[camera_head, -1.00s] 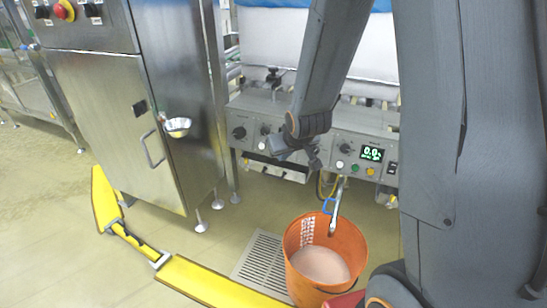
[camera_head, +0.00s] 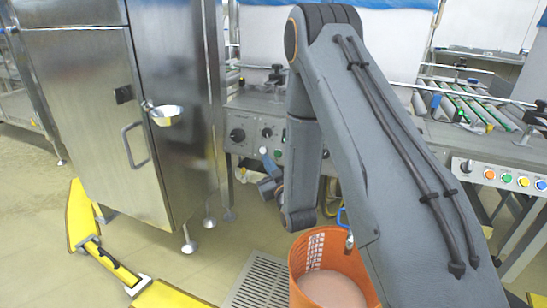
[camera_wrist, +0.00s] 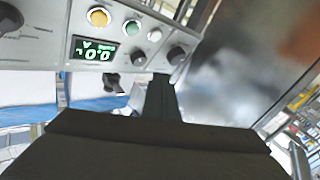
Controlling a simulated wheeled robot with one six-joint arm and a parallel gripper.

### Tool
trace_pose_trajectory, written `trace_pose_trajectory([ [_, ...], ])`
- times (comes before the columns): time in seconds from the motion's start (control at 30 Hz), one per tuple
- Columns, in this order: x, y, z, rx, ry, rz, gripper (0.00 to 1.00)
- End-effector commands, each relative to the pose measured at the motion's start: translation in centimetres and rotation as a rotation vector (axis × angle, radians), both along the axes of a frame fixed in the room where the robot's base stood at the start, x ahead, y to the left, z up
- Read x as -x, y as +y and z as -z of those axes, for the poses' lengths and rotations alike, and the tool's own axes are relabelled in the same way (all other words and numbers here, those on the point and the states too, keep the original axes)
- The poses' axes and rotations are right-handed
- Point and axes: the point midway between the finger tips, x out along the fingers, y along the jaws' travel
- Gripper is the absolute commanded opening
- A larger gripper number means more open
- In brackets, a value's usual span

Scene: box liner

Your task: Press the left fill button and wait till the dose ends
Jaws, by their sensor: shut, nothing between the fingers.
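A grey filling machine panel (camera_head: 237,118) with dark knobs runs behind my arm in the head view. The wrist view shows a panel close up and upside down, with a lit display (camera_wrist: 96,52) reading 0.0. A yellow button (camera_wrist: 98,16), a green button (camera_wrist: 132,28) and a white button (camera_wrist: 155,35) sit by it, near dark knobs. I cannot tell which is the left fill button. My gripper (camera_wrist: 160,82) is shut and empty, pointing at the panel close to a knob; contact cannot be told. In the head view my gripper (camera_head: 267,162) is partly hidden by my arm.
An orange bucket (camera_head: 362,268) with pinkish contents stands by a floor grate (camera_head: 258,283). Yellow floor barriers (camera_head: 84,215) lie in front. A roller conveyor (camera_head: 470,108) is at right.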

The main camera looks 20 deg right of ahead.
Motion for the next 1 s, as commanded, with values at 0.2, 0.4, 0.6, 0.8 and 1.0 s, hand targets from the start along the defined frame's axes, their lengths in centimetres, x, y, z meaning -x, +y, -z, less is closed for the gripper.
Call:
trace_pose_trajectory([
  [0.2,-0.1,-0.1,0.0,-0.001,0.001,0.0,0.0],
  [0.4,-1.0,-0.8,0.6,-0.001,0.001,0.0,0.0],
  [0.6,-3.0,-2.3,1.5,-0.001,0.001,0.001,0.0],
  [0.8,-5.0,-3.7,2.3,0.0,0.002,0.001,0.0],
  [1.0,-6.3,-4.6,2.8,-0.001,0.002,0.0,0.0],
])
